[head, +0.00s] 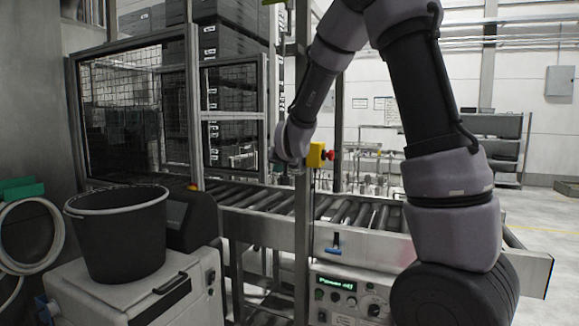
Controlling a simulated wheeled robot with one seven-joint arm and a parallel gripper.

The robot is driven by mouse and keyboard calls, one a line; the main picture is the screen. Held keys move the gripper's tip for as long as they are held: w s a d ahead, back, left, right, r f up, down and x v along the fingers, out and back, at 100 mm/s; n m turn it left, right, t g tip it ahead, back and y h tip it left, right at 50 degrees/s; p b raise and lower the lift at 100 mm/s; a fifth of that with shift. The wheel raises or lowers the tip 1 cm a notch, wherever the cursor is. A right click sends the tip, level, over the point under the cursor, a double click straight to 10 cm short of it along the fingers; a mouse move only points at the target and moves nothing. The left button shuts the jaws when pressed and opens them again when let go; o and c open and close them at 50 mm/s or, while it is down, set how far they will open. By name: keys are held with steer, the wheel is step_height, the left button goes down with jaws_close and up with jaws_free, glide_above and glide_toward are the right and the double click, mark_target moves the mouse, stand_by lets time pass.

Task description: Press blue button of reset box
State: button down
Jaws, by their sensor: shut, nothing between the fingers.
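A yellow box (317,155) with a red knob (330,155) on its right side is fixed to a grey upright post in the middle of the head view. I see no blue button on its visible faces, and I cannot tell whether this is the reset box. My arm reaches down from the top right, and its wrist is just left of the post. My gripper (279,166) is small and dark there, shut and empty. It is close to the post and the yellow box in the picture. I cannot tell whether it touches anything.
A roller conveyor (400,238) runs behind the post. Below it is a control panel (345,298) with a green display; a blue handle (336,240) sits above. A black bucket (118,240) stands on a grey cabinet at left. A mesh guard (130,115) stands behind.

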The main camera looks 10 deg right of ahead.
steer(key=shift+w, duration=0.1)
steer(key=w+d, duration=0.5)
steer(key=w, duration=0.2)
steer(key=shift+d, duration=0.15)
stand_by(2.1)
steer(key=shift+w+d, duration=0.25)
steer(key=shift+w, duration=0.05)
steer(key=shift+w+d, duration=0.3)
steer(key=shift+w, duration=0.15)
stand_by(0.7)
steer(key=shift+s+a, duration=0.1)
steer(key=shift+s, duration=0.05)
steer(key=shift+s+a, duration=0.45)
steer(key=shift+s, duration=0.2)
steer(key=shift+a, duration=0.1)
steer(key=shift+s+a, duration=0.7)
steer(key=shift+s, duration=0.3)
steer(key=shift+s+a, duration=0.65)
steer(key=shift+s, duration=0.35)
